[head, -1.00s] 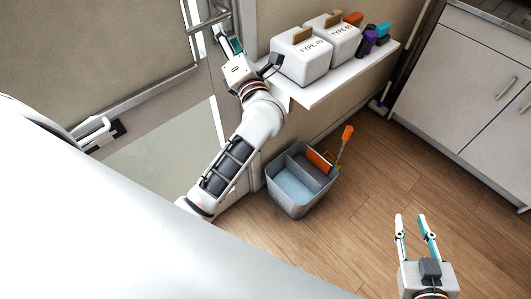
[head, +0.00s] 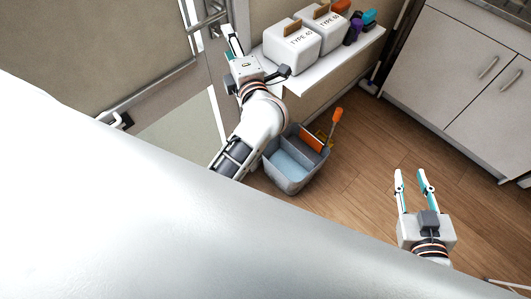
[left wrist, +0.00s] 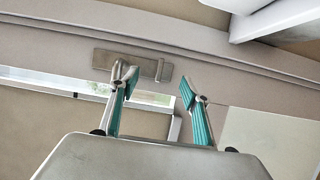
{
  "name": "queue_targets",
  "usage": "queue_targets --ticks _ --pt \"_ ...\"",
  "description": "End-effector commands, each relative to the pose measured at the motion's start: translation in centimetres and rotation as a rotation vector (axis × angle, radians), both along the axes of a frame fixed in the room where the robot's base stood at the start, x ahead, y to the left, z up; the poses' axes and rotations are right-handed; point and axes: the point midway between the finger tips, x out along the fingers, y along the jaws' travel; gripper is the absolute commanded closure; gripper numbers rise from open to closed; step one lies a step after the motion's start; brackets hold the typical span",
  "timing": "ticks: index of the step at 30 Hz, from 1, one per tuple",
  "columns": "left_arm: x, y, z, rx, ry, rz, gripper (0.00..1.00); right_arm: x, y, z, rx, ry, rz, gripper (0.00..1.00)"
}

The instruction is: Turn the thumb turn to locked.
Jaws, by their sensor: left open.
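A metal lock plate (left wrist: 110,60) lies on the door frame in the left wrist view. A small upright bar on its right end (left wrist: 160,70) looks like the thumb turn. My left gripper (left wrist: 157,84) is open and empty in front of the plate, its left finger covering part of it. I cannot tell the turn's exact setting. In the head view my left gripper (head: 233,42) is by the door's metal handle (head: 206,22), and the thumb turn cannot be made out. My right gripper (head: 410,174) is open and empty above the floor.
A grey bucket (head: 290,185) stands on the floor below. White cabinets (head: 450,70) stand at the right.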

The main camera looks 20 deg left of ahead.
Motion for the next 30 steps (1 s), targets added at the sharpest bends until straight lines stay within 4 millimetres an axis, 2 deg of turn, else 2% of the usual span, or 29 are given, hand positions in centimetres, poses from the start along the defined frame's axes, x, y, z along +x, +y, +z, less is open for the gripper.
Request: queue_targets --ticks 2,3,8,16,23,30 --pt "-1.1 -1.1 -0.1 -0.004 0.001 -0.001 0.53 0.0 0.0 -0.2 0.0 0.0 0.0 0.72" --pt "-1.4 -1.0 0.2 0.034 -0.003 -0.005 0.53 0.0 0.0 -0.2 0.0 0.0 0.0 0.72" --pt "-2.0 -1.5 1.9 0.238 -0.03 -0.06 0.53 0.0 0.0 -0.1 0.0 0.0 0.0 0.72" --pt "-2.8 -4.7 2.6 0.555 -0.023 -0.202 0.53 0.0 0.0 0.0 0.0 0.0 0.0 0.72" --pt "-3.5 -8.3 1.1 0.783 0.025 -0.348 0.53 0.0 0.0 0.0 0.0 0.0 0.0 0.72" --pt "-4.4 -11.6 -2.0 0.961 0.1 -0.493 0.53 0.0 0.0 0.0 0.0 0.0 0.0 0.72"
